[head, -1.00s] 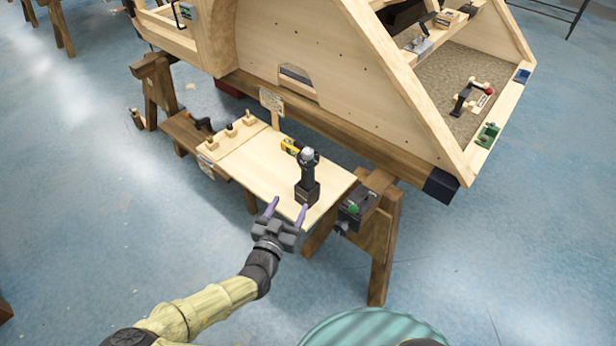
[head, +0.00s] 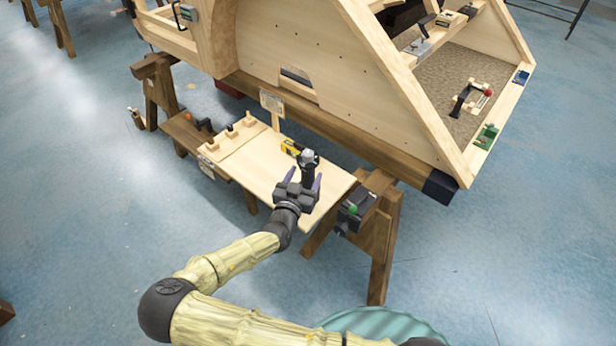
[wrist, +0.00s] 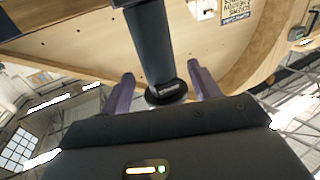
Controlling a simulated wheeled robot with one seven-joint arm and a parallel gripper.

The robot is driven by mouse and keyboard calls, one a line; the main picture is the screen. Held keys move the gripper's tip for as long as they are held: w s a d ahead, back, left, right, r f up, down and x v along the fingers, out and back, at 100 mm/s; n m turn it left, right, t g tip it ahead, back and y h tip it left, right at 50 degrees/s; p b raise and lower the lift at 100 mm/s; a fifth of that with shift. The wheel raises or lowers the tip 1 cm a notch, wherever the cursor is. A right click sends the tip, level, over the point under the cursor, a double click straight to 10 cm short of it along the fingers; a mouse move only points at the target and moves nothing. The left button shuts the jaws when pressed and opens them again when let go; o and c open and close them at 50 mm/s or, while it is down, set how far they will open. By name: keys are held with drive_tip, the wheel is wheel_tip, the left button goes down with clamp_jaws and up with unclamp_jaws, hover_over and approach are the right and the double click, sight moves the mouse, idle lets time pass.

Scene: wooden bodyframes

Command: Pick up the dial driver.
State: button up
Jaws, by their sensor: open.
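The dial driver (head: 308,160), a dark upright tool with a grey head, stands on the pale wooden shelf board (head: 255,170) near its right end. My gripper (head: 304,179) is open at the near side of the driver. Its purple fingers lie left and right of the driver in the picture. The gripper hides the driver's lower part in the head view. In the wrist view, the driver's dark shaft (wrist: 150,45) rises between the two spread fingertips (wrist: 161,78), with a visible gap on each side.
A yellow tool (head: 291,147) lies just behind the driver. Wooden pegs (head: 231,131) stand at the board's left end. A small sign (head: 272,101) stands at its back, before the large wooden body frame (head: 290,50). A trestle with a clamp (head: 352,212) stands at the right.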

sight(310, 162)
drive_tip(key=shift+w+d+r, duration=0.15)
drive_tip(key=shift+w+r, duration=0.1)
drive_tip(key=shift+w, duration=0.2)
drive_tip(key=x, duration=0.3)
drive_tip(key=shift+w+d+r+p, duration=0.1)
drive_tip(key=shift+w+r+p, duration=0.15)
drive_tip(key=shift+p, duration=0.15)
drive_tip(key=shift+w, duration=0.35)
drive_tip(key=c, duration=1.2)
drive_tip(key=shift+r, duration=0.1)
